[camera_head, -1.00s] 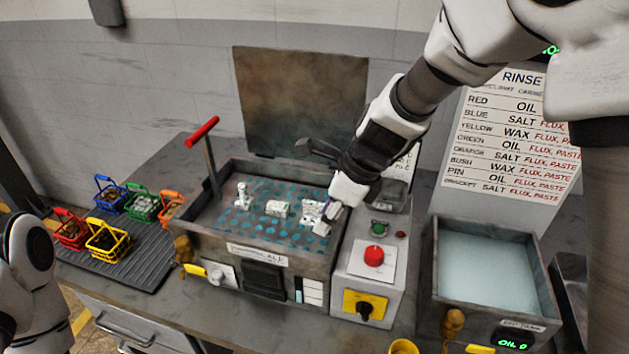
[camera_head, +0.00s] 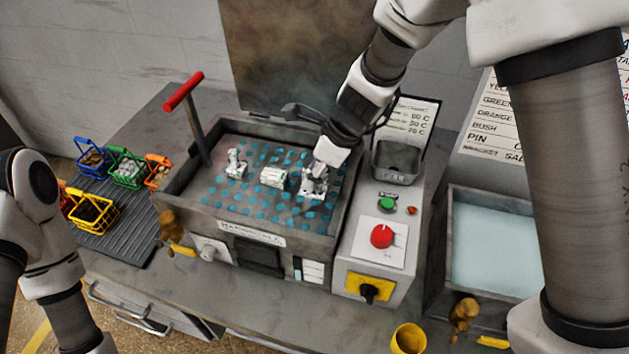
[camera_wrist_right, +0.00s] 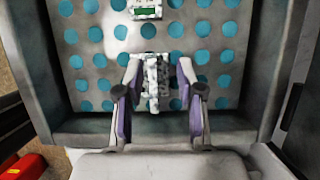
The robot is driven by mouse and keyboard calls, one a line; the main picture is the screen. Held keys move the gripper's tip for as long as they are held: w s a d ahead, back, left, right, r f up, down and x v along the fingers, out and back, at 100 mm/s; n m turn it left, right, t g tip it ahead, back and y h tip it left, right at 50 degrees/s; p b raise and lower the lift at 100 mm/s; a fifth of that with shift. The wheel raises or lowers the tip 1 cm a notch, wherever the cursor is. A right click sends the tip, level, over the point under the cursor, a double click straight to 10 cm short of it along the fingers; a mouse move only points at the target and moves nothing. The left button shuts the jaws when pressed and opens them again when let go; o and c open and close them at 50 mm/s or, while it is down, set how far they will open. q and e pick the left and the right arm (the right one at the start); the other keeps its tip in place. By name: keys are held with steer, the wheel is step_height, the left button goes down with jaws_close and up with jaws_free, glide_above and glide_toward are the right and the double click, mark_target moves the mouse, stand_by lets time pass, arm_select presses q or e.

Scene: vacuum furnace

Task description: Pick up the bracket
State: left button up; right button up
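The bracket (camera_head: 312,186) is a mottled grey-white metal part at the right end of the perforated tub floor. It also shows in the right wrist view (camera_wrist_right: 157,78), between the two fingers. My right gripper (camera_head: 321,172) is down in the tub at the bracket. In the right wrist view my right gripper (camera_wrist_right: 158,70) is open, with one purple-sided finger on each side of the bracket and narrow gaps that look clear. The head view hides part of the bracket behind the gripper. My left arm shows at the lower left, but its gripper is out of view.
A block-like part (camera_head: 274,177) and a small upright part (camera_head: 236,163) stand left of the bracket. The tub (camera_head: 190,216) has raised walls and a red-handled lever (camera_head: 184,91). A control box (camera_head: 375,255) stands right of it. Coloured baskets (camera_head: 128,171) stand at left.

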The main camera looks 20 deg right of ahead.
steer(key=shift+s+a+r, duration=0.1)
steer(key=shift+s+r, duration=0.2)
steer(key=shift+s, duration=0.15)
jaws_close()
steer(key=shift+w+f, duration=0.1)
steer(key=shift+w, duration=0.05)
